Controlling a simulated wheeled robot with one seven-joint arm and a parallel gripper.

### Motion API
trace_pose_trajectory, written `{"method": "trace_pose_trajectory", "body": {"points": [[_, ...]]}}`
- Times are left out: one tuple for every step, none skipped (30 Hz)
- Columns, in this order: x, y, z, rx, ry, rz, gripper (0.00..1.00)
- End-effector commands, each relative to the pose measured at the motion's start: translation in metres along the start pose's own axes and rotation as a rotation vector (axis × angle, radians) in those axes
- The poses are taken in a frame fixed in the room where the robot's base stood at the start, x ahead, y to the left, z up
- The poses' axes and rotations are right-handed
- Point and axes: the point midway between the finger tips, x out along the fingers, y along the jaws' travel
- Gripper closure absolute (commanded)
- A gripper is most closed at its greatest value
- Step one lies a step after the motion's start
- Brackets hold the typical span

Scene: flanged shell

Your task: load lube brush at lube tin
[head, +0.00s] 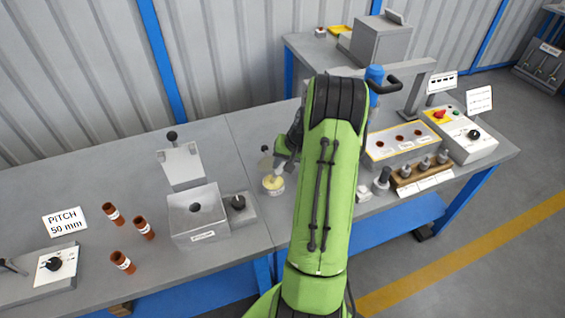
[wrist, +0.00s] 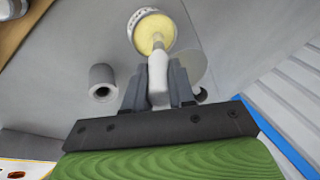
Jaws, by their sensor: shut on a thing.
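The lube tin (head: 273,185) is a small round white tin with pale yellow lube, standing open on the bench left of my arm. It also shows at the top of the wrist view (wrist: 141,22). My gripper (wrist: 158,88) is shut on the lube brush (wrist: 158,72), which has a pale handle between the two dark fingers. The brush's far end overlaps the yellow lube in the wrist view; I cannot tell how deep it sits. In the head view my gripper (head: 284,160) is beside and just above the tin, partly hidden by my green arm.
A grey block with a hole (head: 198,215) and several brown tubes (head: 143,228) stand to the left. A grey hollow cylinder (wrist: 102,82) stands near the tin. To the right are a tray with holes (head: 402,144), a wooden rack (head: 420,176) and a control box (head: 462,135).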

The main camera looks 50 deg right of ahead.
Motion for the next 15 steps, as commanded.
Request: {"method": "trace_pose_trajectory", "body": {"points": [[0.001,0.001,0.001,0.001,-0.003,0.001,1.00],[0.001,0.001,0.001,0.001,-0.003,0.001,1.00],[0.001,0.001,0.001,0.001,-0.003,0.001,1.00],[0.001,0.001,0.001,0.001,-0.003,0.001,1.00],[0.001,0.001,0.001,0.001,-0.003,0.001,1.00],[0.001,0.001,0.001,0.002,-0.003,0.001,1.00],[0.001,0.001,0.001,0.002,-0.004,0.001,1.00],[0.000,0.000,0.001,0.002,-0.004,0.001,1.00],[-0.003,-0.001,0.000,0.002,-0.004,0.001,1.00],[-0.005,-0.002,0.000,0.002,-0.004,0.001,1.00],[-0.008,-0.003,-0.001,0.001,-0.003,0.001,1.00],[-0.012,-0.004,-0.001,0.001,-0.003,0.001,1.00],[-0.015,-0.005,-0.002,0.001,-0.003,0.001,1.00],[-0.018,-0.006,-0.002,0.001,-0.003,0.001,1.00],[-0.021,-0.008,-0.003,0.001,-0.002,0.001,1.00]]}}
